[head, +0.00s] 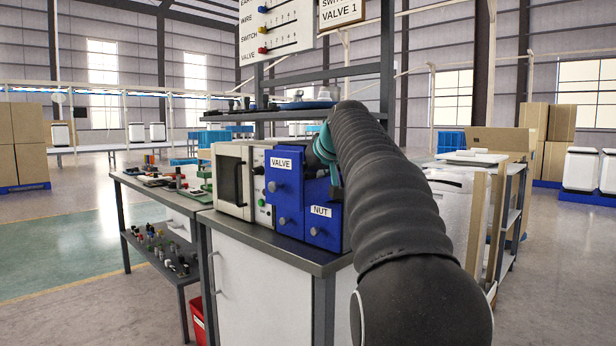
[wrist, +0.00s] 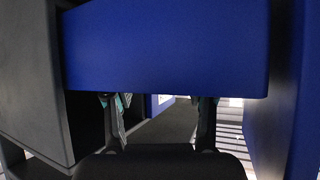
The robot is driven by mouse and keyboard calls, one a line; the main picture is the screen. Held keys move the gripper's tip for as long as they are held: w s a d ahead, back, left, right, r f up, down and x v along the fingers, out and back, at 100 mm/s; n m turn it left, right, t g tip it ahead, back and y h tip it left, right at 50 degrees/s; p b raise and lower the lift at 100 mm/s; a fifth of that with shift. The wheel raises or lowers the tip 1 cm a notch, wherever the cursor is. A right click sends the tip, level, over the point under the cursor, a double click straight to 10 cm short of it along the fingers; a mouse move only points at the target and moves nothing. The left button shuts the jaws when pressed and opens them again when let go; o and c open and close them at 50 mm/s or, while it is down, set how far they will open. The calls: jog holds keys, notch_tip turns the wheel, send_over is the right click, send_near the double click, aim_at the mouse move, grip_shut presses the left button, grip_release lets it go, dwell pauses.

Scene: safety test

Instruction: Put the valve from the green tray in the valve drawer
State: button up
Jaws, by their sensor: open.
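I see no valve between the fingers. A green tray-like item (head: 196,192) lies on the left table. I cannot pick out a valve on it.
The blue NUT drawer (head: 323,222) is at the lower right of the unit. A cream machine (head: 230,180) stands left of the unit. A shelf (head: 290,114) runs above. A lower shelf at left holds several small parts (head: 160,248). The floor at left is clear.

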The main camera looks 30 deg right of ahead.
jog(key=v, duration=1.2)
jog(key=shift+r, duration=0.15)
jog(key=shift+w, duration=0.1)
dwell(0.6)
